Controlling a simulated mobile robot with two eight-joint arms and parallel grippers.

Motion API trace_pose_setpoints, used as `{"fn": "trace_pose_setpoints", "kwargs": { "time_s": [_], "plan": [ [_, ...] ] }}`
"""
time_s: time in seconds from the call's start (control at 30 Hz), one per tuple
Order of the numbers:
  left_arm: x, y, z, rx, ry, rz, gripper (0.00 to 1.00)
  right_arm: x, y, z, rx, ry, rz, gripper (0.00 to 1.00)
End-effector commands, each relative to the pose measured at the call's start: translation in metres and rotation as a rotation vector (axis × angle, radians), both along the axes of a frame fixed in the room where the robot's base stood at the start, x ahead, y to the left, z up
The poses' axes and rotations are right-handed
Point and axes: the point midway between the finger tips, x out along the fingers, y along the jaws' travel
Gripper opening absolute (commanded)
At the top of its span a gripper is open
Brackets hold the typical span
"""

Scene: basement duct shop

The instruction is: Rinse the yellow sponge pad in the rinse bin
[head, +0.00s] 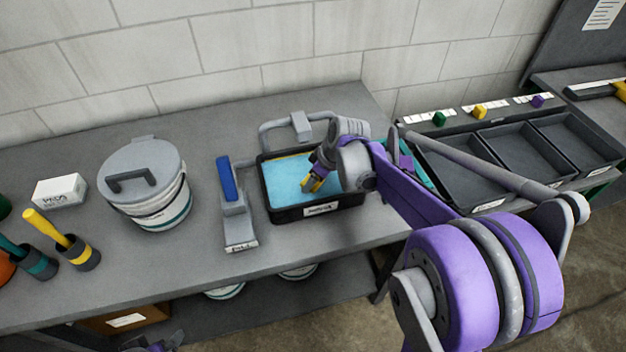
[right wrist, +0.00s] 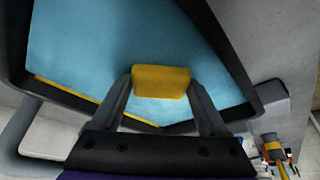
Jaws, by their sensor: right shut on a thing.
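The rinse bin is a black rectangular tub (head: 268,205) of light blue water (head: 285,180) on the grey bench, with a label on its front and a yellow line along its inner wall. My right gripper (head: 316,182) reaches into the bin from the right. In the right wrist view its two fingers are shut on the yellow sponge pad (right wrist: 161,81), which lies over the blue water (right wrist: 110,40). I cannot tell whether the pad touches the water. The fingers mostly hide the pad in the head view.
Left of the bin stand a blue-handled grey tool (head: 236,215), a lidded white bucket (head: 150,185), a white box (head: 60,190) and upright handled tools in holders (head: 78,252). Dark trays (head: 450,170) stand at the right. A grey pipe loop (head: 270,132) is behind the bin. The bench front is clear.

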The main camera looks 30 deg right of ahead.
Motion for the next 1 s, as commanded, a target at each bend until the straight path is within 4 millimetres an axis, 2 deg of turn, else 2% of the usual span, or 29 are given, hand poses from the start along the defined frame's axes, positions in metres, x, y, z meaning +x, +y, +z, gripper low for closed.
{"fn": "trace_pose_setpoints", "kwargs": {
  "time_s": [0.2,0.73,1.0],
  "plan": [
    [0.006,0.000,0.017,0.000,-0.012,0.000,0.87,0.001,0.000,0.022,0.000,-0.004,-0.001,0.33],
    [0.020,0.000,0.048,0.000,-0.039,0.000,0.87,0.002,0.000,0.064,0.001,-0.004,-0.002,0.33],
    [0.021,0.000,0.050,0.000,-0.041,0.000,0.87,0.001,0.000,0.068,0.000,-0.002,-0.001,0.33]
  ]
}}
